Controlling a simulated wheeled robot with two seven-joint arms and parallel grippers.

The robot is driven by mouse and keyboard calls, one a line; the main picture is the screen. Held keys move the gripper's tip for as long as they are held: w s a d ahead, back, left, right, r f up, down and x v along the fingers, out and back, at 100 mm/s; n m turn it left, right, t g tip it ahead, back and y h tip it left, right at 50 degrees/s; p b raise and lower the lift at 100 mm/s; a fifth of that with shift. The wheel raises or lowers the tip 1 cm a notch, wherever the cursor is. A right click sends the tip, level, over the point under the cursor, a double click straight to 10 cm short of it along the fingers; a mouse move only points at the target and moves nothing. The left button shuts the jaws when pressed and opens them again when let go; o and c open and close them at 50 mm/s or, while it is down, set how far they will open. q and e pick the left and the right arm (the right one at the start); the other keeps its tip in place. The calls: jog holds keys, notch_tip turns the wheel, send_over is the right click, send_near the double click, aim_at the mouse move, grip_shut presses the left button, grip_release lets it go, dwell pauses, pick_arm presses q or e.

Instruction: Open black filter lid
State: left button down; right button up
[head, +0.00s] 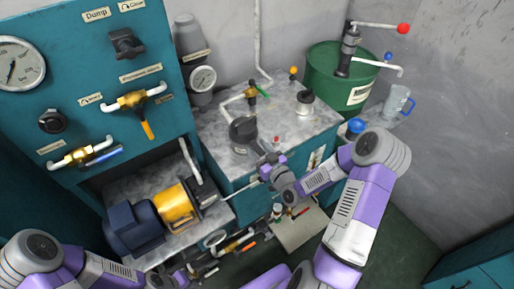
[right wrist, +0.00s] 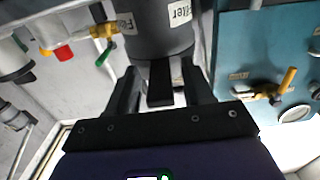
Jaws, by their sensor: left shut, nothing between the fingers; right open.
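The black filter lid (head: 243,130) sits on the grey tank top in the head view, partly hidden by my right gripper (head: 263,154). In the right wrist view, a dark grey cylinder labelled "Filter" (right wrist: 150,42) fills the upper middle. A black handle-like tab (right wrist: 160,92) extends from it toward the camera. My right gripper (right wrist: 160,76) is open, with one finger on each side of this tab. Whether the fingers touch it cannot be told. My left gripper (head: 203,270) is shut and empty, low in the head view near the floor-level valves.
A green drum (head: 330,72) with a hand pump is at the back right. The blue motor (head: 133,228) sits on a lower shelf.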

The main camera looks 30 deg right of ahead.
jog(key=shift+w, duration=0.35)
grip_shut()
jog(key=shift+a, duration=0.1)
